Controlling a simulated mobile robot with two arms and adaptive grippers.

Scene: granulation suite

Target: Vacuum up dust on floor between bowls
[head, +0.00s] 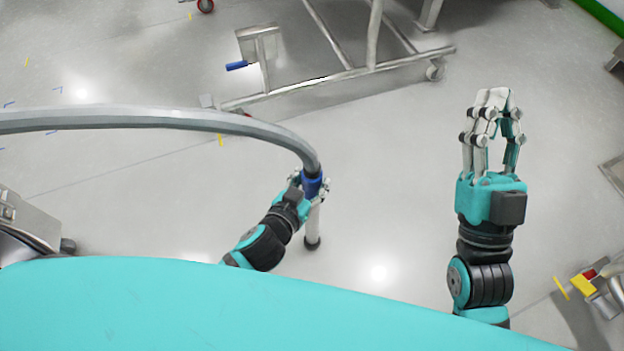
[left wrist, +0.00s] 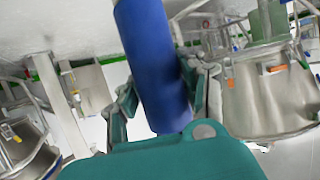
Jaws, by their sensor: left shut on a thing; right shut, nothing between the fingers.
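A grey vacuum hose (head: 150,119) curves in from the left edge of the head view to a blue handle (head: 311,184). My left gripper (head: 312,187) is shut around this handle, which also fills the middle of the left wrist view (left wrist: 155,65). A pale wand (head: 313,222) runs down from the grip to a dark nozzle (head: 312,243) at or near the floor; contact cannot be told. My right gripper (head: 495,96) is shut and empty, raised over bare floor. Steel bowl-like vessels show in the left wrist view, one at right (left wrist: 275,95) and one at lower left (left wrist: 22,150). I cannot make out dust.
A steel wheeled frame (head: 340,80) stands ahead, with a caster (head: 435,71) at its right end. Steel equipment (head: 28,222) is at the left, and equipment with a yellow part (head: 583,286) at lower right. The grey floor (head: 385,170) between my arms is clear.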

